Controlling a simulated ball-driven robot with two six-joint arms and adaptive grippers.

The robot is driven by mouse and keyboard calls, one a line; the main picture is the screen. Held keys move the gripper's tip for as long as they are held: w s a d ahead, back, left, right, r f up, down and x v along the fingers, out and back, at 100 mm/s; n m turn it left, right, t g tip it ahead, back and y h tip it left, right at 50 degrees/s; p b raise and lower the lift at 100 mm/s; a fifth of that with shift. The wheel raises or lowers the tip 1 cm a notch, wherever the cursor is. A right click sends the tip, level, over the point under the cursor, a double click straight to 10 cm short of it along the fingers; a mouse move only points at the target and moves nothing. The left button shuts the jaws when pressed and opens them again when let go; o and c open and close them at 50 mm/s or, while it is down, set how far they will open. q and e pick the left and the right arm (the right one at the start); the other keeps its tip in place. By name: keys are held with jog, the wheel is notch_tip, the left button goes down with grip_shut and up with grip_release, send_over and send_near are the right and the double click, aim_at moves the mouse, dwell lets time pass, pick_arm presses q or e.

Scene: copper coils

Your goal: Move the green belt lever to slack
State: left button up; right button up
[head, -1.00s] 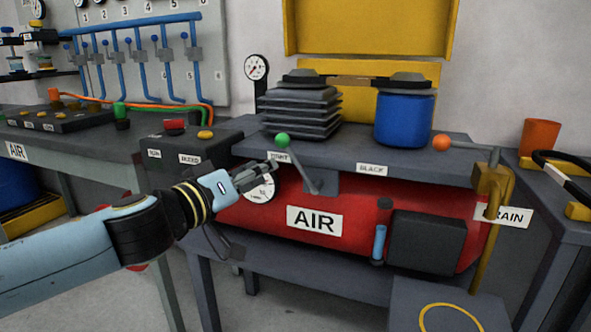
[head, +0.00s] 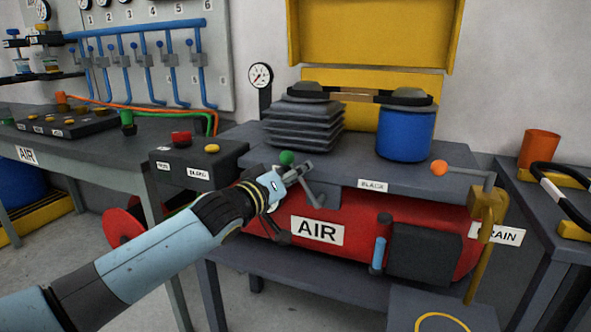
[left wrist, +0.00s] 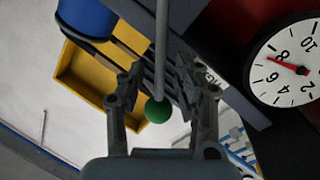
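The green-knobbed lever (head: 287,158) stands at the front edge of the compressor bench, its grey rod tilted to the left. Its green ball (left wrist: 157,111) also shows in the left wrist view. My left gripper (head: 304,168) is at the lever, just below and right of the knob. In the left wrist view, the fingers of my left gripper (left wrist: 158,78) are apart, one on each side of the rod and ball. I cannot tell if either finger touches. The slack label (head: 373,185) is right of the lever. My right gripper is out of view.
A black belt (head: 360,96) runs above grey bellows (head: 302,127) and a blue cylinder (head: 406,134). The red air tank (head: 345,237) lies under the bench top. An orange-knobbed lever (head: 439,168) is at the right. A dial gauge (left wrist: 290,62) is close in the left wrist view.

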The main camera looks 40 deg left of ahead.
pick_arm(q)
jog(key=shift+c, duration=0.4)
grip_shut()
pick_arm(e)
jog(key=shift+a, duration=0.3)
pick_arm(q)
jog(key=shift+d, duration=0.1)
